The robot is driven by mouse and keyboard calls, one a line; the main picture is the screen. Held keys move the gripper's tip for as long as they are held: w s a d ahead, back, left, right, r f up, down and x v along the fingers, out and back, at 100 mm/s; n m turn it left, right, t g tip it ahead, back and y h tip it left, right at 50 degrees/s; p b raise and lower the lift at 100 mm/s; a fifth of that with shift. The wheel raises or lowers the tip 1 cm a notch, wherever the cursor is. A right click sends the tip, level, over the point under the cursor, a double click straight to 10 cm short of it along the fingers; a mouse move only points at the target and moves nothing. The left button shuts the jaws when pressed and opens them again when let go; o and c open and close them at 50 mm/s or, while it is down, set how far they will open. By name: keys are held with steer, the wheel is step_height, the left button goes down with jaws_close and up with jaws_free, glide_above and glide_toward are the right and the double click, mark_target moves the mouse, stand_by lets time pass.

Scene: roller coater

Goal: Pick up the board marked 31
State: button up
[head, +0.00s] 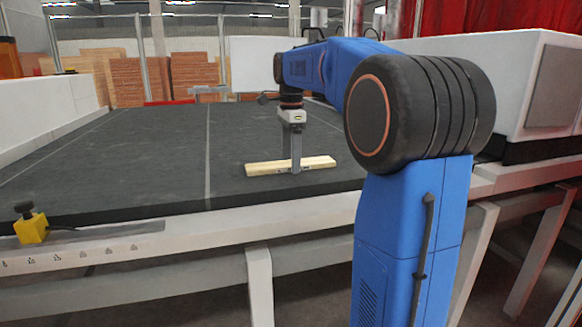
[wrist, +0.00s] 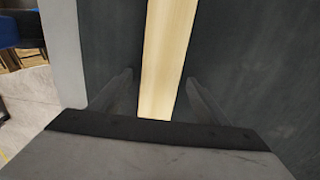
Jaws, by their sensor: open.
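A pale wooden board (head: 262,168) lies flat on the dark belt (head: 160,165), near its front edge. There is dark marking on its front edge, partly behind my gripper and too small to read. My gripper (head: 295,168) points straight down over the middle of the board. In the wrist view the board (wrist: 166,55) runs up the picture between the two open fingers (wrist: 160,88), with a gap on each side.
A white frame rail (head: 200,222) runs along the belt's front, with a yellow switch box (head: 31,228) at left. A white machine housing (head: 530,85) stands at right. Stacks of boards (head: 120,80) stand in the background. The belt left of the board is clear.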

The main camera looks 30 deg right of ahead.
steer(key=c, duration=1.2)
